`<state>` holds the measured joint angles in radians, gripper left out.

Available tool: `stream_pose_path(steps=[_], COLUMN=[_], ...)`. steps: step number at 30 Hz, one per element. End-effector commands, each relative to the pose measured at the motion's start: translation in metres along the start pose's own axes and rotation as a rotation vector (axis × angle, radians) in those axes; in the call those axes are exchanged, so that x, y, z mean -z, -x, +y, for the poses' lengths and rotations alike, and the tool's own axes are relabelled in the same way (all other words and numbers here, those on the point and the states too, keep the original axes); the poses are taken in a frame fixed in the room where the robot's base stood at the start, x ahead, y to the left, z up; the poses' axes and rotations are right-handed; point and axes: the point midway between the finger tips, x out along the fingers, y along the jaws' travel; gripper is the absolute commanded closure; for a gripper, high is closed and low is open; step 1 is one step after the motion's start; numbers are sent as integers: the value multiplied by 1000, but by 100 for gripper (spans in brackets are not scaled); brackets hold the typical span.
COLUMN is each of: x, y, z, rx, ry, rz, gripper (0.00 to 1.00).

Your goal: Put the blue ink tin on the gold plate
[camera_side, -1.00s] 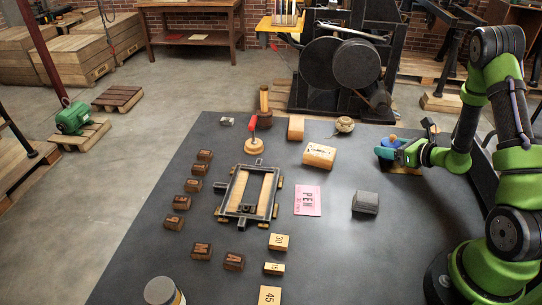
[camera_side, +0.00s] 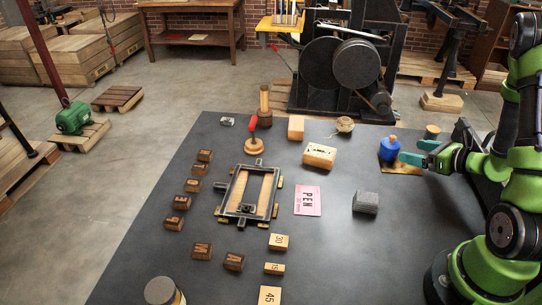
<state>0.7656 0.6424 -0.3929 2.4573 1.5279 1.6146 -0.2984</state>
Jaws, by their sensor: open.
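The blue ink tin (camera_side: 389,150), with a tan knob on top, stands upright at the right side of the dark table. It appears to rest on the back left part of the gold plate (camera_side: 404,169), a flat tan-gold square. My gripper (camera_side: 419,152) has teal fingers and is just right of the tin, above the plate. Its fingers are spread with nothing between them, and they look clear of the tin. The gripper hides part of the plate.
A brown wooden piece (camera_side: 432,131) stands behind my gripper. A grey block (camera_side: 365,202), a pink card (camera_side: 307,201), a wooden block (camera_side: 319,156) and a twine ball (camera_side: 344,125) lie left of the plate. A metal frame (camera_side: 249,194) sits mid-table. The table's front right is clear.

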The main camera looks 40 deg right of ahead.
Motion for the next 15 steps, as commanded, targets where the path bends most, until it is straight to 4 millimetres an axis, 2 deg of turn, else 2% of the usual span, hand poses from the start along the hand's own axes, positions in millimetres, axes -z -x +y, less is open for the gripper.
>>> stream_pose_path(steps=[3,8,11,14,15], x=[0,-5,-27,-61,-73], y=[18,27,20,14,16], z=[-1,5,32,86,112], rx=[3,-24,-140,-356,-456], ry=[0,17,105,292,396], rz=[0,-4,-18,-34,-37], gripper=[11,11,11,11,11])
